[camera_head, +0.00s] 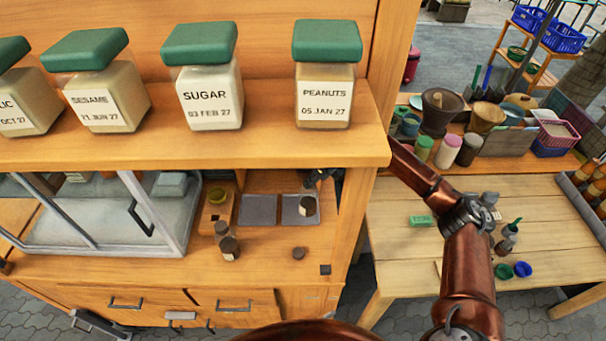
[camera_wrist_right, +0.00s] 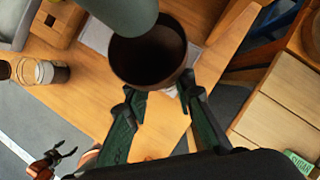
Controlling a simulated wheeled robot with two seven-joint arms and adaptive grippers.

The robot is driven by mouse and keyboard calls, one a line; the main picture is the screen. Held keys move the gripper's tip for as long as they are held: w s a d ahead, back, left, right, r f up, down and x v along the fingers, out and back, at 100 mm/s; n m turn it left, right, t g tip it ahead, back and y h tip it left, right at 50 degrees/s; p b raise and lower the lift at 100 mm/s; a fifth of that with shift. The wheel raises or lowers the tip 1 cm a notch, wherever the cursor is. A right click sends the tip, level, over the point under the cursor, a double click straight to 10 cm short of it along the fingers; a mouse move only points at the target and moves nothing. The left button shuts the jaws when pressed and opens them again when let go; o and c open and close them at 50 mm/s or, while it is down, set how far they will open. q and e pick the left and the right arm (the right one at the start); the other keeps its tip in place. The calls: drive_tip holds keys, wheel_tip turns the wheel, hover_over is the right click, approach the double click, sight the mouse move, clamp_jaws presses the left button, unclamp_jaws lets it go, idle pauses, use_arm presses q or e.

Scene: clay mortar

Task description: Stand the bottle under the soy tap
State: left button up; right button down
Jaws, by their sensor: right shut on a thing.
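A grey-green cylinder (camera_wrist_right: 122,10), perhaps the soy tap, overlaps the bottle's top edge. I cannot tell whether the bottle's base touches the plate. My left gripper (camera_wrist_right: 54,160) is open and empty, low in the right wrist view.
The shelf (camera_head: 190,140) with jars overhangs, and a post (camera_head: 350,230) stands close on the right.

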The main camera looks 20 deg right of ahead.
drive_tip(key=shift+w+a, duration=0.4)
drive_tip(key=shift+w, duration=0.25)
drive_tip(key=shift+w+a, duration=0.35)
drive_tip(key=shift+w, duration=0.3)
drive_tip(key=shift+w+a, duration=0.4)
drive_tip(key=shift+w, duration=0.25)
drive_tip(key=shift+d+f+p, duration=0.1)
drive_tip(key=shift+f+p, duration=0.2)
drive_tip(key=shift+p, duration=0.15)
drive_tip(key=shift+f, duration=0.1)
drive_tip(key=shift+f+b, duration=0.45)
drive_tip(key=shift+f, duration=0.1)
drive_tip(key=c, duration=1.7)
unclamp_jaws()
drive_tip(key=shift+o, duration=0.2)
drive_tip(key=shift+r, duration=0.25)
drive_tip(key=v, duration=1.2)
drive_tip(key=shift+r, duration=0.4)
